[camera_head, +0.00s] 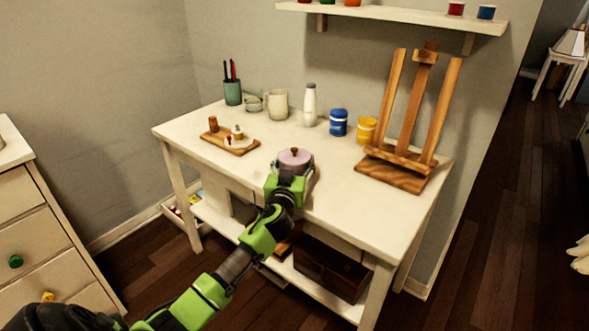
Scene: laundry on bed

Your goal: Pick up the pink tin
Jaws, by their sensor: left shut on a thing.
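The pink tin (294,159) is at the front middle of the white table (340,200), with its round pink lid and small dark knob showing. My left gripper (290,178), green and black, reaches in from the lower left and is shut on the tin from the front. The gripper hides the lower part of the tin, so I cannot tell whether it touches the tabletop. My right gripper is not in view.
A wooden easel (405,160) stands at the right. Blue (338,122) and yellow (366,129) jars, a white bottle (309,104) and a mug (277,104) line the back. A wooden board (230,140) with small items lies left. The front right tabletop is clear.

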